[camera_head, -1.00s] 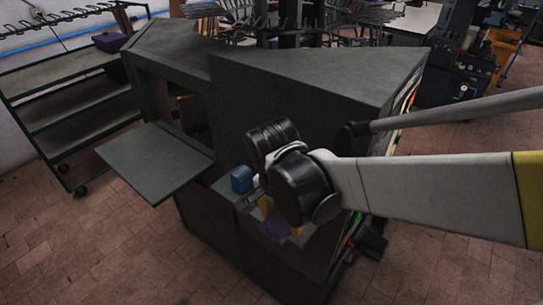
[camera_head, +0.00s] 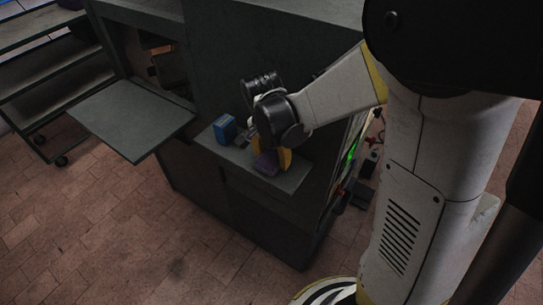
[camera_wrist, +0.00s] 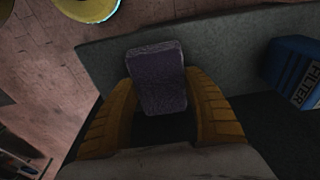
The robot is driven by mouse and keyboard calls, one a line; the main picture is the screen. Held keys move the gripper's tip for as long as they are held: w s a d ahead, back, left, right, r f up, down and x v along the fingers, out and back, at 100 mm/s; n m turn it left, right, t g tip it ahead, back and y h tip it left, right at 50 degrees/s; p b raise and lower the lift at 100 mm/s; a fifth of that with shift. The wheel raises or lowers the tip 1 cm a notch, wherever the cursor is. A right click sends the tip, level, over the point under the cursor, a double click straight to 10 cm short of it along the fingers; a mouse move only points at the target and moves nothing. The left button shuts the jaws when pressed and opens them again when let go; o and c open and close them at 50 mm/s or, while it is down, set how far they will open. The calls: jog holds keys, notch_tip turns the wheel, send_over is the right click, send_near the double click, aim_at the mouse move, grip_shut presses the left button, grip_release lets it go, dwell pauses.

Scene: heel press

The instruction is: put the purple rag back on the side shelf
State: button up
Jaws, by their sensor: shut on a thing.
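The purple rag (camera_head: 267,163) is a small folded block between the yellow fingers of my gripper (camera_head: 270,158). In the wrist view the rag (camera_wrist: 158,75) sits upright in the picture, with my gripper (camera_wrist: 160,82) shut on its two sides. A grey side shelf (camera_head: 291,182) juts from the dark machine beneath the rag, and its surface shows behind the rag in the wrist view (camera_wrist: 100,62). The rag is over this shelf near its front edge. I cannot tell whether it touches the shelf.
A blue filter box (camera_head: 224,128) stands on the same shelf, left of my gripper; it also shows in the wrist view (camera_wrist: 292,70). A flat grey panel (camera_head: 130,112) sticks out from the machine at left. A shelf rack (camera_head: 60,85) stands beyond. Tiled floor lies open in front.

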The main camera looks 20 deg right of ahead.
aim_at(269, 160)
jog(key=shift+r, duration=0.1)
jog(key=o, duration=1.2)
notch_tip(269, 160, up, 12)
jog(key=s+a+p, duration=0.1)
jog(key=a+p, duration=0.1)
jog(key=p, duration=0.2)
jog(key=s+d+r+n+t+y, duration=0.1)
jog(key=s+r+n+t, duration=0.4)
jog(key=s+n, duration=0.5)
jog(key=shift+s+d+n+t, duration=0.4)
jog(key=shift+s+d+t, duration=0.15)
jog(key=shift+s, duration=0.35)
